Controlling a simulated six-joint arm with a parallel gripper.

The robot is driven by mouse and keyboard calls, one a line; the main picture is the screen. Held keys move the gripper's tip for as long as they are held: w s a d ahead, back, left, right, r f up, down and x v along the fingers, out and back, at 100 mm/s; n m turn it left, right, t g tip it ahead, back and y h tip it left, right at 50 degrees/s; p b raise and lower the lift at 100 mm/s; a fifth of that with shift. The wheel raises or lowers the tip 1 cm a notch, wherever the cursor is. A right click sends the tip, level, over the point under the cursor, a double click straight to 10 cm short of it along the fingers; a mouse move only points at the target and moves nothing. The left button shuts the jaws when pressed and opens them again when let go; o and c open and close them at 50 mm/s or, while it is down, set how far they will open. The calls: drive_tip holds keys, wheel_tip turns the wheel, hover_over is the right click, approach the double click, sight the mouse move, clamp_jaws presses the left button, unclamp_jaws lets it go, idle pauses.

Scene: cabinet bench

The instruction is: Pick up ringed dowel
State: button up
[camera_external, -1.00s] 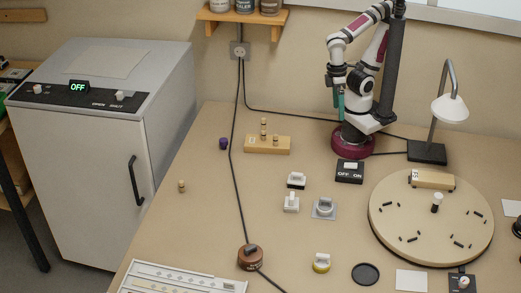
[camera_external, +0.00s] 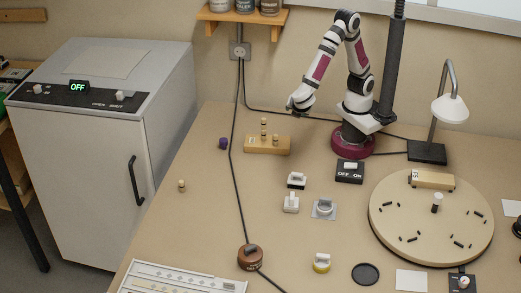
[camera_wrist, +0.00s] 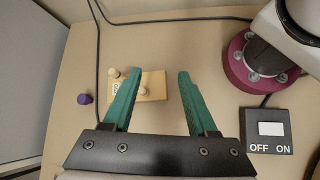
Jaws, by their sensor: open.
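Several small tan dowels stand on a wooden block (camera_external: 281,145) in the external view; the tallest dowel (camera_external: 263,123) is at its back. The block also shows in the wrist view (camera_wrist: 154,86), with dowel heads (camera_wrist: 142,64) near and partly behind my left finger. Another small tan dowel (camera_external: 182,186) stands alone on the bench to the left. I cannot tell for certain which dowel carries a ring. My gripper (camera_wrist: 159,73) is open and empty, its teal fingers apart above the block area. In the external view, my wrist is above and right of the block.
A purple knob-like piece (camera_external: 223,143) is left of the block. A black cable (camera_external: 235,190) runs down the bench between the lone dowel and the block. An OFF/ON switch (camera_external: 349,171) sits right of the block. The bench around the lone dowel is clear.

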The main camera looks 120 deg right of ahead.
sight(264, 124)
drive_tip(key=w+d+f+n+t+h, duration=0.1)
drive_tip(key=w+f+n+t+h, duration=0.1)
drive_tip(key=w+f+n+h, duration=0.45)
drive_tip(key=shift+n+y, duration=0.55)
drive_tip(key=shift+n, duration=0.1)
drive_tip(key=x, duration=1)
drive_tip(key=w+r+x, duration=0.1)
drive_tip(key=x, duration=0.4)
drive_tip(key=shift+d+r, duration=0.1)
drive_tip(key=shift+d, duration=0.25)
clamp_jaws()
